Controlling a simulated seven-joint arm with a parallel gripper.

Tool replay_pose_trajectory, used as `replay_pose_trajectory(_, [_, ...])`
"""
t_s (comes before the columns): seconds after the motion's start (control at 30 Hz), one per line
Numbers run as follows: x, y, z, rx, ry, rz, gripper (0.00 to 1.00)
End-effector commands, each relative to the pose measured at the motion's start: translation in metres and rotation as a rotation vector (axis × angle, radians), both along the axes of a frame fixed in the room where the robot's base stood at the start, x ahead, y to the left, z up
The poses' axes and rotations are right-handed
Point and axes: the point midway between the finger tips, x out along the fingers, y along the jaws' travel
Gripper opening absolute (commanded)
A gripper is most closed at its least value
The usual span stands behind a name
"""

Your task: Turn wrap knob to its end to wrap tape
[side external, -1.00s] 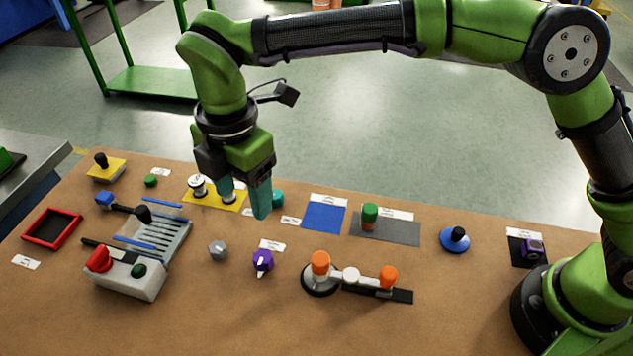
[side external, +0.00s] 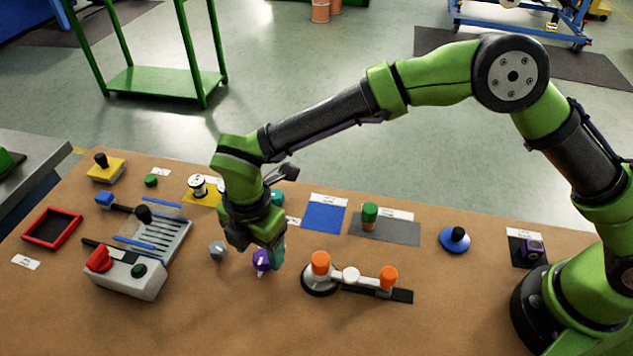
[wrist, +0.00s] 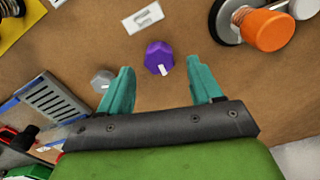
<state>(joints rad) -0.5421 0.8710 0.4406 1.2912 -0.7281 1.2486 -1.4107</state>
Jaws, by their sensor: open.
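A purple knob (side external: 261,262) with a white pointer mark sits on the brown table, partly covered by my gripper in the side view. I take it for the wrap knob, though its label is too small to read. In the wrist view the purple knob (wrist: 158,56) lies between the lines of my two teal fingers, close to their tips, and its white mark points toward the gripper. My gripper (wrist: 160,75) is open and empty above it. In the side view one teal fingertip (side external: 278,256) shows just right of the knob; no contact is visible.
A lever piece with orange knobs (side external: 321,263) is close on the right. A grey slotted tray (side external: 168,235) and a box with a red knob (side external: 125,277) stand further left. The table's front is clear.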

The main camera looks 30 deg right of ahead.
Motion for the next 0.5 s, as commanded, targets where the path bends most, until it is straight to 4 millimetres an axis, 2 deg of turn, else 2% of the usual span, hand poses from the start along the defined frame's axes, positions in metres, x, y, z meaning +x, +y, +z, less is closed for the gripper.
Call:
replay_pose_trajectory(0.03, [0.0,0.0,-0.007,-0.002,0.002,-0.001,0.65])
replay_pose_trajectory(0.2, [0.0,0.0,-0.019,-0.001,0.0,-0.001,0.65])
replay_pose_trajectory(0.5, [0.0,0.0,-0.021,-0.001,-0.001,-0.001,0.65])
